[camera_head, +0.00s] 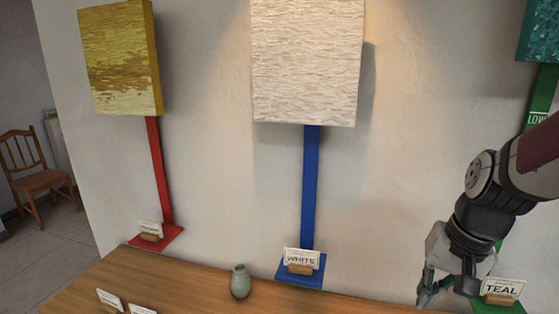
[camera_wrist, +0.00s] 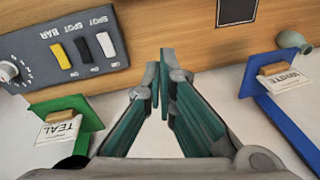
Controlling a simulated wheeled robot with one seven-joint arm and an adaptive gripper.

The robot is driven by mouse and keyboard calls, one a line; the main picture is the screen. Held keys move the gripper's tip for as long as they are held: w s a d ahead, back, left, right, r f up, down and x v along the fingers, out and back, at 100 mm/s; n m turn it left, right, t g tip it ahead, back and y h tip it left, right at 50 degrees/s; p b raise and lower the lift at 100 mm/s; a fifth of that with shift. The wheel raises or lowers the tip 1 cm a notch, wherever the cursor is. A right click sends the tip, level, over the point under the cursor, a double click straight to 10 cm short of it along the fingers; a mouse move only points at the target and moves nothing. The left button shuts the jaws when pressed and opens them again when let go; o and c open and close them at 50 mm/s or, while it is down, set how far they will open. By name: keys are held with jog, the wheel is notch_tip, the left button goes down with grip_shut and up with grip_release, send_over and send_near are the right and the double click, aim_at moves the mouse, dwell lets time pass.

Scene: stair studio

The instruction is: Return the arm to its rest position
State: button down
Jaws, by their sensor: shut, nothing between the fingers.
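My gripper (camera_head: 432,292) is at the lower right of the head view, at the end of my bent arm, beside the TEAL card and in front of the wall. In the wrist view its two green-padded fingers (camera_wrist: 160,82) come together at the tips, shut with nothing held between them. The TEAL card (camera_head: 501,288) stands on a green base (camera_head: 497,308) just right of my gripper. In the wrist view the TEAL card (camera_wrist: 60,128) lies left of the fingers. The WHITE card (camera_wrist: 287,81) on its blue base (camera_wrist: 292,127) lies to the right.
A wooden table (camera_head: 195,290) holds a small green vase (camera_head: 240,282). A switch box (camera_wrist: 60,48) with a knob is at upper left in the wrist view. White (camera_head: 307,62) and yellow (camera_head: 120,58) panels hang on the wall. A chair (camera_head: 37,170) stands far left.

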jog(key=s+a+r+n+t, duration=0.1)
jog(key=s+a+r+n, duration=0.1)
jog(key=s, duration=0.4)
jog(key=s+a+r+n+t+h, duration=0.1)
jog(key=s+a+r+n, duration=0.2)
jog(key=s+a+r, duration=0.2)
jog(key=shift+s+r+t, duration=0.3)
jog(key=shift+s+r, duration=0.55)
jog(key=shift+d, duration=0.1)
